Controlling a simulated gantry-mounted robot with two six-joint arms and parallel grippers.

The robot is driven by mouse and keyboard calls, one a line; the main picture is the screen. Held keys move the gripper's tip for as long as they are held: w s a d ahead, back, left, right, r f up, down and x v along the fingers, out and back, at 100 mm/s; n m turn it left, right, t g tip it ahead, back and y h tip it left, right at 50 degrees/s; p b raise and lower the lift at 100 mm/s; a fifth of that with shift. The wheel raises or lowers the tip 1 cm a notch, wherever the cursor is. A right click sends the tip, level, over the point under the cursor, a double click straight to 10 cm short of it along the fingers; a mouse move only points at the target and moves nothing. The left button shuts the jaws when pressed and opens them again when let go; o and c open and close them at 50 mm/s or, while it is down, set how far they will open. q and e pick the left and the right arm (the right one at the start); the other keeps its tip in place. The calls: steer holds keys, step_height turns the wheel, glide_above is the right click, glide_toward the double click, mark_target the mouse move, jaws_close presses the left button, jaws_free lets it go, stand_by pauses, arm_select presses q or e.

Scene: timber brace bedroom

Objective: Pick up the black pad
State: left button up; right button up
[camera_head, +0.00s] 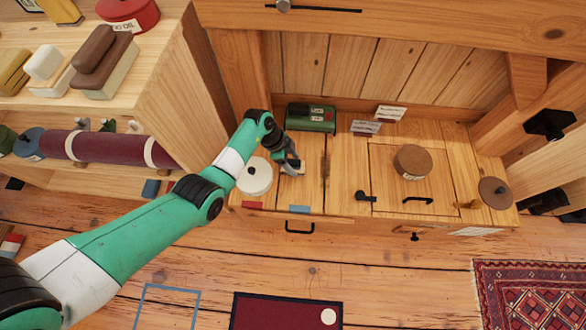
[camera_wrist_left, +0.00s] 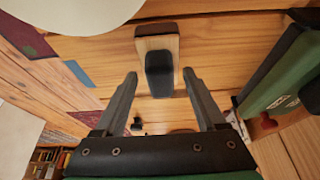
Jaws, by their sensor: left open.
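The black pad (camera_wrist_left: 159,72) sits on a small light-wood block with a dark end in the left wrist view. My left gripper (camera_head: 291,164) is over the left part of the wooden cabinet top in the head view. In the left wrist view the left gripper (camera_wrist_left: 159,78) is open, its fingertips apart on either side of the pad's lower end, with no clear contact. In the head view my gripper mostly covers the block, and I cannot make out the pad there. My right gripper is not in view.
A white round lidded thing (camera_head: 255,178) stands just left of my left gripper. A green box (camera_head: 310,118) stands close behind it. A brown round thing (camera_head: 412,161) and a black handle (camera_head: 417,200) are farther right. The cabinet front edge is near.

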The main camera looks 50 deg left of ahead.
mark_target(298, 163)
arm_select(q)
steer(key=shift+r, duration=0.15)
jaws_close()
stand_by(0.4)
steer(key=shift+r+p, duration=0.6)
step_height(298, 163, up, 3)
steer(key=p, duration=0.2)
steer(key=shift+s+p, duration=0.1)
steer(key=shift+p, duration=0.25)
steer(key=s+d+r+p, duration=0.7)
steer(key=s+p, duration=0.4)
steer(key=p, duration=0.2)
steer(key=shift+s+d+r, duration=0.3)
steer(key=shift+r, duration=0.55)
